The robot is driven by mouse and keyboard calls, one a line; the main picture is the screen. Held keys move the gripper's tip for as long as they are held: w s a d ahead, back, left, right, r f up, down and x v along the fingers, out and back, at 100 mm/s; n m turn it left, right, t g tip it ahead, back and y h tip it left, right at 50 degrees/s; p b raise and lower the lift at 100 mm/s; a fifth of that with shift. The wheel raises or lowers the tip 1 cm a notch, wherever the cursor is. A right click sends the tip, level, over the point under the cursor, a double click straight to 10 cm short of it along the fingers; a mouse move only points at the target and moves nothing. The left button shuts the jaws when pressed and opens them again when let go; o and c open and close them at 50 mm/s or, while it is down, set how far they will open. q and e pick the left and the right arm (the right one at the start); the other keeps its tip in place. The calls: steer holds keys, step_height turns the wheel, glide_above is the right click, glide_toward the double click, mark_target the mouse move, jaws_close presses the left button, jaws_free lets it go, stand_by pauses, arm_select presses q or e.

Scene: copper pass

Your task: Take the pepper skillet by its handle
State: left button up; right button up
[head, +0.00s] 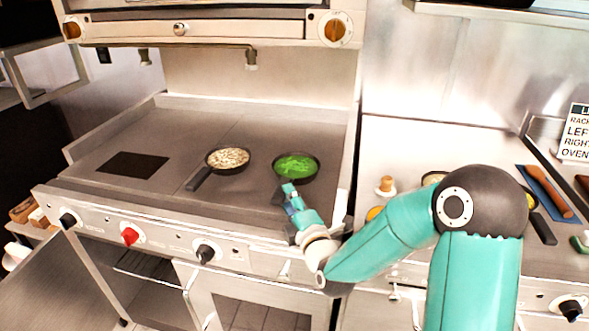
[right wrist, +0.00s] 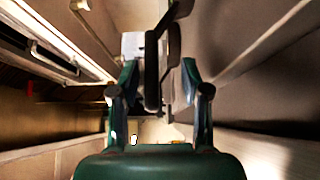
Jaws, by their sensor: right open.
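The pepper skillet (head: 297,166), a dark pan filled with green pieces, sits on the right part of the grey cooktop. Its handle is mostly hidden behind my right gripper (head: 288,192) in the head view. In the right wrist view a dark handle (right wrist: 152,75) shows between the two spread fingers of my right gripper (right wrist: 160,85). The gripper is open at the near side of the skillet. I cannot tell whether a finger touches the handle. My left gripper is not in view.
A second dark skillet (head: 227,159) with pale contents sits to the left, its handle pointing to the near left. A black square (head: 133,165) marks the cooktop farther left. Knobs line the front panel (head: 150,236). A counter with more items lies at right, partly behind my arm.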

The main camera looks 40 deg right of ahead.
mark_target(280, 180)
steer(key=shift+w+d+r, duration=0.15)
steer(key=shift+w+r, duration=0.05)
steer(key=shift+w, duration=0.1)
steer(key=x, duration=0.1)
steer(key=p+x, duration=0.2)
steer(key=shift+w+r, duration=0.25)
steer(key=shift+r, duration=0.05)
steer(key=shift+w+d+f, duration=0.1)
steer(key=shift+w+d, duration=0.05)
steer(key=shift+w, duration=0.3)
jaws_close()
